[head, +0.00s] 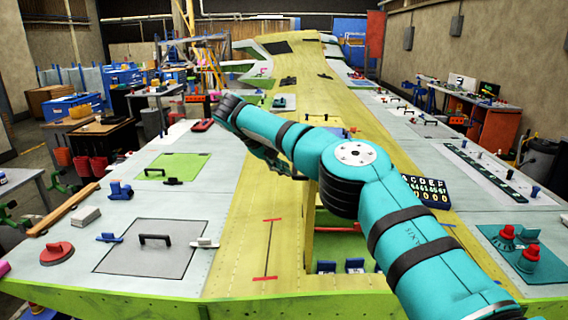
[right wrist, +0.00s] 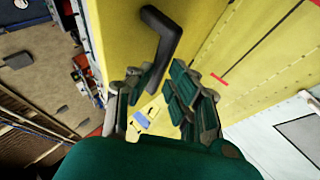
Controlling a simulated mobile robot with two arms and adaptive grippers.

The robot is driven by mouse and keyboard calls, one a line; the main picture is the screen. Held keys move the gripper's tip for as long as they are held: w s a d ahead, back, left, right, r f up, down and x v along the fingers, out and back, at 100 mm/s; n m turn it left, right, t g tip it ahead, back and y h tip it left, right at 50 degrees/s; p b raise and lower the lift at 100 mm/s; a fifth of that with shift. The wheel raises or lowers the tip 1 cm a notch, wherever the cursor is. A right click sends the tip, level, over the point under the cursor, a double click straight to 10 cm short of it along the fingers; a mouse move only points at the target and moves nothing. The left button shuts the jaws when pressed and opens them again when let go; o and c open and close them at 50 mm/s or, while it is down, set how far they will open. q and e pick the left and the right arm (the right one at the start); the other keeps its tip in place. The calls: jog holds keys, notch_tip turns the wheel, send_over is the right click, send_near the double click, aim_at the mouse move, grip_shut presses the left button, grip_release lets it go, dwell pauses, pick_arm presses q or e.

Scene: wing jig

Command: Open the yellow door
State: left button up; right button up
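A yellow door panel (right wrist: 122,22) with a black angled handle (right wrist: 168,38) fills the upper middle of the right wrist view. My right gripper (right wrist: 157,84) is open, with its dark green fingers spread to either side of the handle's lower end. I cannot tell whether they touch it. In the head view my right arm crosses the middle, and its gripper is mostly hidden behind the arm. The door cannot be clearly made out there. My left gripper is not in view.
The long wing jig has a yellow middle strip (head: 240,250) and an opening with blue parts (head: 354,266) inside. A grey panel with a black handle (head: 156,239) and a red knob (head: 57,252) lie left. A dark number board (head: 428,190) lies right of the arm.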

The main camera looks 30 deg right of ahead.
jog(key=o, duration=0.4)
jog(key=shift+s+d+f+g, duration=0.1)
jog(key=shift+s+f+g, duration=0.05)
jog(key=shift+f, duration=0.5)
jog(key=shift+s+d+f+g, duration=0.1)
jog(key=shift+s+f+g, duration=0.05)
jog(key=shift+f, duration=0.45)
jog(key=shift+a, duration=0.15)
jog(key=shift+w, duration=0.2)
jog(key=shift+r, duration=0.2)
jog(key=v, duration=1.1)
jog(key=shift+r, duration=0.4)
jog(key=shift+s+a, duration=0.1)
jog(key=shift+s, duration=0.05)
